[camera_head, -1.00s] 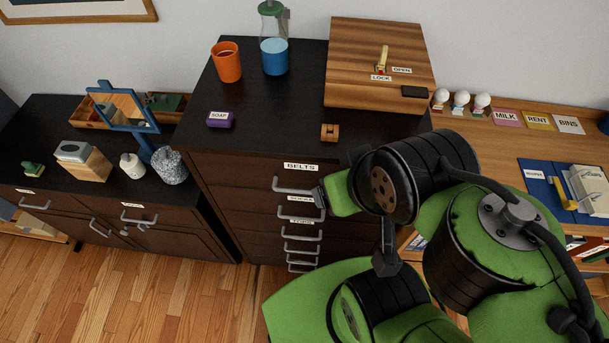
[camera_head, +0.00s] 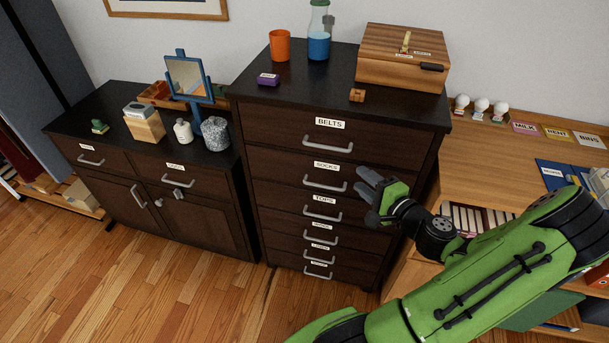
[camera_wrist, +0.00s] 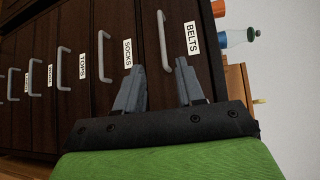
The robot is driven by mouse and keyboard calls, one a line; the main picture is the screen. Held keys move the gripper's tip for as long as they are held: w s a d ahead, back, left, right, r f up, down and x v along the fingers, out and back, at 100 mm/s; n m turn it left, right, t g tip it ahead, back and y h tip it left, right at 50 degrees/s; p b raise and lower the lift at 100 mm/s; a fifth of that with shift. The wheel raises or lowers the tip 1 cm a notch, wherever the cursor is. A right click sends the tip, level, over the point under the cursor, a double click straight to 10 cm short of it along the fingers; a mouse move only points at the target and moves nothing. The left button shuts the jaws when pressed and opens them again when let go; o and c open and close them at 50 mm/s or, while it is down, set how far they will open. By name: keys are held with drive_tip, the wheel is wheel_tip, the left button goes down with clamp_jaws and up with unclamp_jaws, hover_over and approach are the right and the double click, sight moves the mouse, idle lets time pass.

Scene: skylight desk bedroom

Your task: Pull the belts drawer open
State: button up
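The belts drawer (camera_head: 290,140) is the top drawer of a tall dark wooden chest, with a white BELTS label (camera_head: 330,123) and a grey bar handle (camera_head: 328,144). It looks shut. In the wrist view, which is turned sideways, its handle (camera_wrist: 163,42) stands beyond and between my fingertips, apart from them as far as I can tell. My gripper (camera_head: 364,184) is open and empty, in front of the chest's right side at about the height of the socks drawer. Both fingers (camera_wrist: 157,82) point toward the chest.
The socks drawer handle (camera_head: 325,183) is just below. On the chest top stand an orange cup (camera_head: 280,45), a bottle (camera_head: 319,40), a purple soap block (camera_head: 268,79) and a wooden box (camera_head: 402,57). A low cabinet (camera_head: 95,138) is at left, a desk (camera_head: 480,165) at right. Floor before the chest is clear.

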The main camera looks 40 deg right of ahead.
sight(329, 148)
drive_tip(key=shift+m+h, duration=0.3)
drive_tip(key=w+d, duration=0.1)
drive_tip(key=w, duration=0.4)
drive_tip(key=w+f, duration=0.1)
drive_tip(key=w, duration=0.4)
drive_tip(key=w+d+f, duration=0.1)
drive_tip(key=w, duration=0.4)
drive_tip(key=shift+w+d+f+p, duration=0.15)
drive_tip(key=shift+w+d+p, duration=0.2)
drive_tip(key=shift+p, duration=0.05)
clamp_jaws()
